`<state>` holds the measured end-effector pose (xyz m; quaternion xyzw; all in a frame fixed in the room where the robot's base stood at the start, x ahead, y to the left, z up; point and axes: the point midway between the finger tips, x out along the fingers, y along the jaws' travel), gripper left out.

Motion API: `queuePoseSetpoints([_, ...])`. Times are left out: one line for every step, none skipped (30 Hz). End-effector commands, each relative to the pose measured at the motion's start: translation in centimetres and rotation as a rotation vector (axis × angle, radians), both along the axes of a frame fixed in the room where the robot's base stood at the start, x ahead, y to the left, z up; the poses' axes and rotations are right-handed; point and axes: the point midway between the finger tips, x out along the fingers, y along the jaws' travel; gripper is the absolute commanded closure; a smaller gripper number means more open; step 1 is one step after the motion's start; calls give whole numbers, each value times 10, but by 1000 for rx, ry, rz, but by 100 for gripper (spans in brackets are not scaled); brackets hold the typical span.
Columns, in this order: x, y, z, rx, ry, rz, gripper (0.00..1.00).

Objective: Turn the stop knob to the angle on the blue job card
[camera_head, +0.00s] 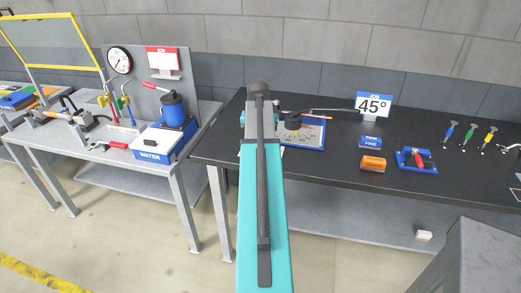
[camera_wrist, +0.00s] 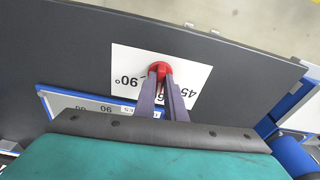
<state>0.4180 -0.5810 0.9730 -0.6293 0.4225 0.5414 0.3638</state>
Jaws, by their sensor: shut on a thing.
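The blue job card (camera_head: 374,105) stands at the back of the black bench and reads 45°. In the wrist view the red stop knob (camera_wrist: 159,67) sits on a white plate (camera_wrist: 126,56) with upside-down angle marks, a 90° at left and a 45 at right. My gripper (camera_wrist: 161,74) is shut on the knob, its two dark fingers on either side. The fingers cover the middle of the plate, so I cannot tell the knob's pointing angle. In the head view my arm hides the knob and the gripper.
A blue-framed board (camera_head: 313,143) lies close beside the plate. To its right on the black bench (camera_head: 330,172) are a blue block (camera_head: 370,142), an orange block (camera_head: 373,163) and a blue fixture with a red handle (camera_head: 416,158). A grey bench with a water unit (camera_head: 153,155) stands at left.

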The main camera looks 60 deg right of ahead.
Motion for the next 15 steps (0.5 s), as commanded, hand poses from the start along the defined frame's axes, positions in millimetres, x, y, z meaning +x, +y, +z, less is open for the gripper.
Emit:
queuePoseSetpoints([-1, -1, 2, -1, 0, 26, 100])
queuePoseSetpoints([-1, -1, 2, -1, 0, 46, 100])
queuePoseSetpoints([-1, -1, 2, -1, 0, 72, 100])
queuePoseSetpoints([-2, -1, 2, -1, 1, 90, 100])
queuePoseSetpoints([-2, -1, 2, -1, 1, 109, 100])
queuePoseSetpoints([-2, -1, 2, -2, 1, 134, 100])
queuePoseSetpoints([-2, -2, 2, -2, 1, 152, 100])
queuePoseSetpoints([-2, -2, 2, -2, 2, 172, 100])
queuePoseSetpoints([-2, -2, 2, -2, 2, 197, 100])
queuePoseSetpoints([-2, -2, 2, -2, 2, 215, 100])
queuePoseSetpoints([-2, -2, 2, -2, 1, 233, 100])
queuePoseSetpoints([-2, -2, 2, -2, 2, 258, 100])
queuePoseSetpoints([-2, -2, 2, -2, 1, 273, 100])
queuePoseSetpoints([-2, -2, 2, -2, 1, 287, 100])
queuePoseSetpoints([-2, -2, 2, -2, 1, 301, 100])
